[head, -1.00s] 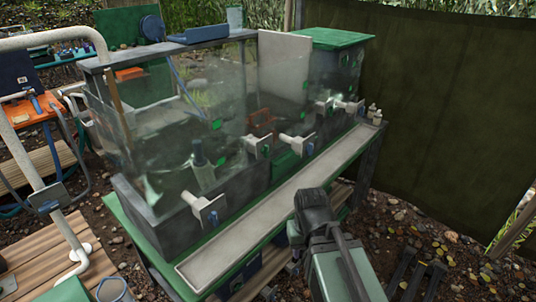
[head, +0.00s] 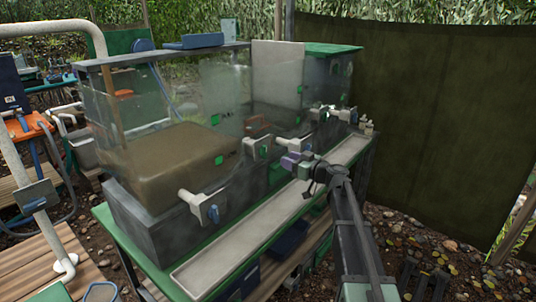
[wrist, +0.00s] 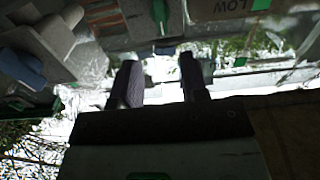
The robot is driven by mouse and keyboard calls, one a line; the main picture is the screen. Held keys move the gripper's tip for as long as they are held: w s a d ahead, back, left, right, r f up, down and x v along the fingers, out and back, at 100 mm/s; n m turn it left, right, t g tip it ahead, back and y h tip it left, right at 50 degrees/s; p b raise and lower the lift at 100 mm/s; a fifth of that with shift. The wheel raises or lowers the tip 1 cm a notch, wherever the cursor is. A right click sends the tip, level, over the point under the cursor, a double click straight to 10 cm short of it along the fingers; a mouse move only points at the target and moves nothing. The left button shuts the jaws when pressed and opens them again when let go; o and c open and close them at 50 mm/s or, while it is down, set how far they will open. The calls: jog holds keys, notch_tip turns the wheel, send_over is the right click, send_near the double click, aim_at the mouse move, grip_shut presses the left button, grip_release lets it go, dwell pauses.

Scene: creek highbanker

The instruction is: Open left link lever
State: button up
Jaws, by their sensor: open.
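A glass-sided tank (head: 110,150) holds several pale fittings with small blue levers along its front. The leftmost fitting has a blue lever (head: 213,212). Another fitting (head: 257,147) is near the middle, and more are at the right end. I cannot tell which is the left link lever. My gripper (head: 296,163) is open and empty, just in front of the middle fittings and above the pale trough. In the wrist view, its two dark fingers (wrist: 160,84) are apart with nothing between them. A blue lever (wrist: 22,68) on a pale block is at upper left there.
A long pale trough (head: 215,247) runs along the tank's front on a green-edged bench. A dark green screen (head: 420,110) stands at the right. A white pipe frame (head: 48,235) and wooden planks are at the left. In the wrist view, a plate reads "LOW" (wrist: 228,9).

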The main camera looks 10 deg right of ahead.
aim_at(266, 151)
jog(key=x, duration=0.9)
jog(key=shift+w+a, duration=0.25)
jog(key=shift+a, duration=0.05)
jog(key=c, duration=0.6)
